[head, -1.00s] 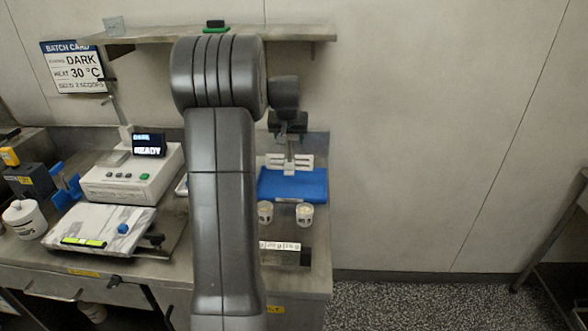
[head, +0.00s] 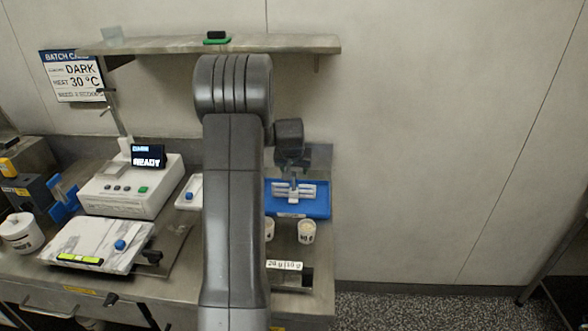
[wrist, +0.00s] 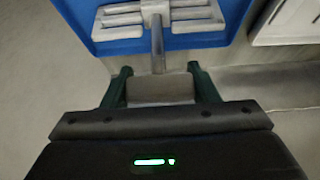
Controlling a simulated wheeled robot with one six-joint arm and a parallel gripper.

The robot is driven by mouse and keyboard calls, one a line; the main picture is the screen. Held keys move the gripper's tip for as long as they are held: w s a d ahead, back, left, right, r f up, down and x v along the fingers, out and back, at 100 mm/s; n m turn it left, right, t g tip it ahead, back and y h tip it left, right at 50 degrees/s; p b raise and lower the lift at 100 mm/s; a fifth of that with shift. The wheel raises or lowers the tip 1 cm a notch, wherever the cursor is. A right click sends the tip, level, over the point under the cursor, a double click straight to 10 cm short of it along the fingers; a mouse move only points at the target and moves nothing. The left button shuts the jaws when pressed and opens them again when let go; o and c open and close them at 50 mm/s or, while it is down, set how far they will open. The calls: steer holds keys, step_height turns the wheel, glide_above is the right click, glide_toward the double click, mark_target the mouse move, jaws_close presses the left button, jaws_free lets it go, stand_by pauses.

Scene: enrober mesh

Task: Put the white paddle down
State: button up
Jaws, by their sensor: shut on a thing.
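The white paddle (head: 300,193), a slotted white head on a thin grey stem, is over the blue tray (head: 318,211) in the head view. It also shows at the top of the wrist view (wrist: 122,21), with the blue tray behind it (wrist: 85,15). My gripper (wrist: 160,90) is shut on the grey grip block at the end of the paddle's stem, with a green fingertip on each side. I cannot tell whether the paddle's head touches the tray. My arm hides part of the tray's left side in the head view.
Two small white cups (head: 306,232) stand in front of the tray, one partly behind my arm. A white machine (head: 130,188) reading READY and a marbled slab (head: 95,245) are at the left. A shelf (head: 150,46) runs above. The wall at the right is bare.

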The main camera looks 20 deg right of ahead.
steer(key=shift+f, duration=0.15)
steer(key=shift+f, duration=0.1)
steer(key=o, duration=1.4)
steer(key=b+v, duration=0.1)
steer(key=v, duration=1.1)
steer(key=shift+b, duration=0.4)
